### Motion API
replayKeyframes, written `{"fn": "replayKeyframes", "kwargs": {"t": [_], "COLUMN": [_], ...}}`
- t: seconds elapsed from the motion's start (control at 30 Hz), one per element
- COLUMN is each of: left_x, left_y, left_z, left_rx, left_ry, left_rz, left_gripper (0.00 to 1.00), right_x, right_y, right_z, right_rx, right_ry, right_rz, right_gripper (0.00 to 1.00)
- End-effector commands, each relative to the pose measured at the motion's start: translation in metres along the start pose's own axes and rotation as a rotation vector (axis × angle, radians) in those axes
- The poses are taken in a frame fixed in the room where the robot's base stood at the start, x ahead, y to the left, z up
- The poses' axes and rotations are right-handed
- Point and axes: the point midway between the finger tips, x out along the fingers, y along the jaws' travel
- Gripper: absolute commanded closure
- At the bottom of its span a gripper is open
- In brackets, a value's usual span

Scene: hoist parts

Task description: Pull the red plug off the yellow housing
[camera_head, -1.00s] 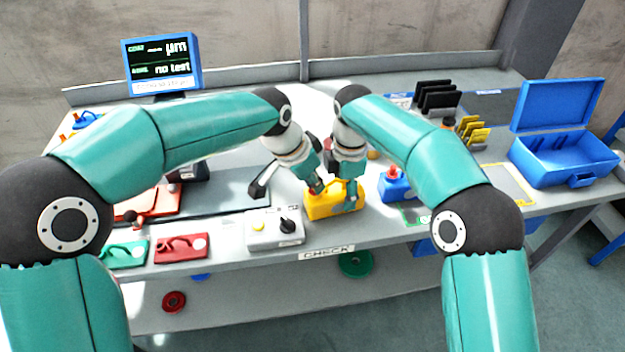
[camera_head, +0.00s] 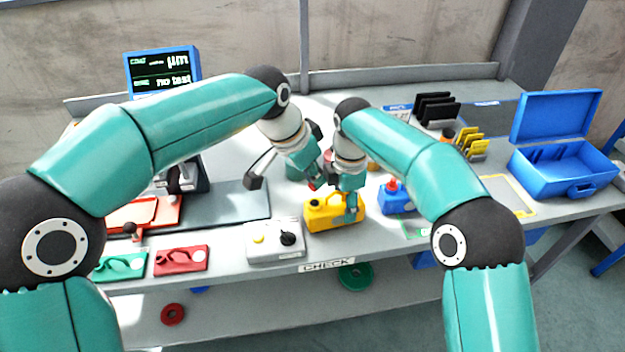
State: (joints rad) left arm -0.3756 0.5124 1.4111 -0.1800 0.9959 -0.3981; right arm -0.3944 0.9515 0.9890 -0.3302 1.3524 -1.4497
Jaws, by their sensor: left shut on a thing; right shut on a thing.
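The yellow housing (camera_head: 326,221) stands on the front part of the bench, right of the grey box with a black knob. A dark round opening shows on its top left. My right gripper (camera_head: 351,212) is shut on the housing's right part, and its fingers hide some of it. My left gripper (camera_head: 312,184) is shut on the red plug (camera_head: 311,186), above the housing and apart from it. Only a small red bit of the plug shows between the fingertips.
A blue housing with a red top (camera_head: 397,199) stands just right of my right gripper. The grey box (camera_head: 273,241) is close on the left. Red (camera_head: 181,260) and green (camera_head: 120,267) trays lie farther left. An open blue case (camera_head: 565,165) stands at the right.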

Motion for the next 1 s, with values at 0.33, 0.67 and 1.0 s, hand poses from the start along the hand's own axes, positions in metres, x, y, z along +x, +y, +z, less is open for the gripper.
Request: {"fn": "replayKeyframes", "kwargs": {"t": [0.33, 0.67, 1.0], "left_x": [-0.0046, -0.0043, -0.0041], "left_y": [0.0002, 0.0001, 0.0001], "left_z": [-0.0018, -0.0017, -0.0016], "left_rx": [0.000, 0.000, 0.000], "left_ry": [0.000, 0.000, 0.000], "left_rz": [0.000, 0.000, 0.000], "left_gripper": [1.00, 1.00, 1.00], "right_x": [-0.0013, -0.0008, -0.0008], "right_y": [0.0004, 0.0003, -0.0001], "right_z": [0.0000, 0.0000, 0.0000], "right_rx": [0.000, 0.000, 0.000], "right_ry": [0.000, 0.000, 0.000], "right_rz": [0.003, 0.002, -0.001], "right_gripper": [1.00, 0.13, 0.13]}}
